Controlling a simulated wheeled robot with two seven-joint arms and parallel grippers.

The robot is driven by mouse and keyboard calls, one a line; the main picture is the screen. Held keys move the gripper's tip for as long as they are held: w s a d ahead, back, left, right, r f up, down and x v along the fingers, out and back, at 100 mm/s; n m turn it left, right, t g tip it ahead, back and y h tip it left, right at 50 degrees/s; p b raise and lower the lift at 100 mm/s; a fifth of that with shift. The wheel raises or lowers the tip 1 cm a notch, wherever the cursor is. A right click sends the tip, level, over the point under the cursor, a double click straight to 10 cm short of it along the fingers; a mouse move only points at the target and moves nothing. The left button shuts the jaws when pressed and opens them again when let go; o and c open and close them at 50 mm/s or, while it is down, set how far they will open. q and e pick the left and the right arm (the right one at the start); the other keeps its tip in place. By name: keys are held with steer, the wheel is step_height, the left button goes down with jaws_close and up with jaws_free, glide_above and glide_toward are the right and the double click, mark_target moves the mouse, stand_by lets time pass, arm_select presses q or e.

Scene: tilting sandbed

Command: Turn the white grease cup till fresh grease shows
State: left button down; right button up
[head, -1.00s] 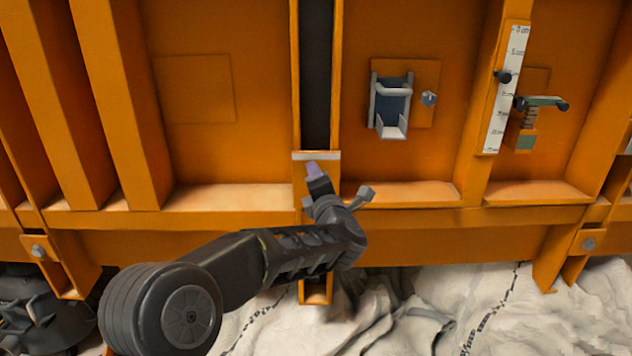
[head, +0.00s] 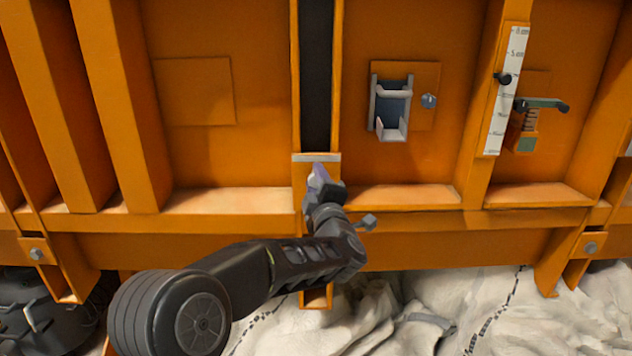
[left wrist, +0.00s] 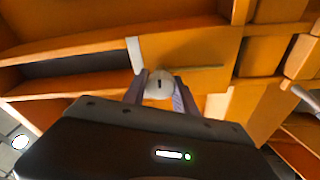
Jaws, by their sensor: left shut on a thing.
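The white grease cup (left wrist: 159,83) shows in the left wrist view as a pale round cap with a short dark mark on its face, against the orange frame. My left gripper (left wrist: 158,92) has one purple-grey finger on each side of the cup and is shut on it. In the head view my left gripper (head: 318,174) is at the orange block below the dark vertical slot, and it hides the cup there. No grease can be made out in either view. My right gripper is in neither view.
A grey bracket (head: 390,108) with a small blue-grey knob (head: 429,101) is on the panel to the right. Further right are a white scale (head: 506,88) with a black pointer and a spring lever (head: 540,104).

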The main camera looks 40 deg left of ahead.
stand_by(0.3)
arm_select(q)
steer(key=c, duration=1)
jaws_free()
steer(key=v, duration=0.7)
steer(key=shift+s+d+f, duration=0.2)
steer(key=shift+d, duration=0.1)
